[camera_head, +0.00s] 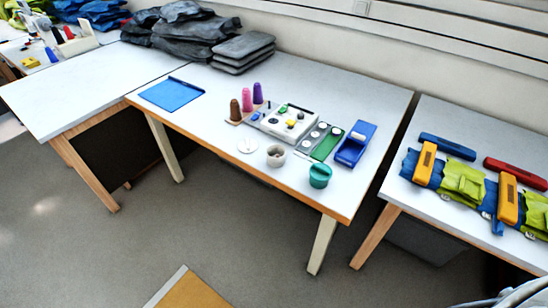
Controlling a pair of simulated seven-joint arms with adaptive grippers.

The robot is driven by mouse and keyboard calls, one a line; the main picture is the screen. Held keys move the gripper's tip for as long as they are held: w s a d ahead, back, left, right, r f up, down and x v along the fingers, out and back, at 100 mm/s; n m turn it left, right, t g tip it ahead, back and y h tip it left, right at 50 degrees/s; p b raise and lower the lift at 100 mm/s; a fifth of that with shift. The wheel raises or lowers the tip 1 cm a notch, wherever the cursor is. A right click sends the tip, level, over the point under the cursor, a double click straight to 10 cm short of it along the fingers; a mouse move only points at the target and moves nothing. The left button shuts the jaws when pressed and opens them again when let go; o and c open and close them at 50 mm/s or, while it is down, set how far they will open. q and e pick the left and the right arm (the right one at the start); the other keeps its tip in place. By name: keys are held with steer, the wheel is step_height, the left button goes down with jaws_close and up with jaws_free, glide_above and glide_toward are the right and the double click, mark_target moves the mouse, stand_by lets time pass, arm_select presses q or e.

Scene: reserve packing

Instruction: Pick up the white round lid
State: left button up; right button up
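The white round lid (246,145) lies flat on the middle table (212,128), toward its front edge. It is a thin pale disc and nothing covers it. A grey round pot (276,156) with an open top stands just to its right. A teal round container (320,176) stands further right, near the table's front corner. Neither of my grippers shows in the head view. A pale and dark shape is cut off at the bottom right corner, and I cannot tell what it is.
Behind the lid stand brown, pink and purple cones (247,101) and a white box with knobs (288,122). A blue tray (171,94) lies to the left, a blue holder (355,144) to the right. Dark folded bags (243,52) lie at the back. The tabletop left of the lid is clear.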

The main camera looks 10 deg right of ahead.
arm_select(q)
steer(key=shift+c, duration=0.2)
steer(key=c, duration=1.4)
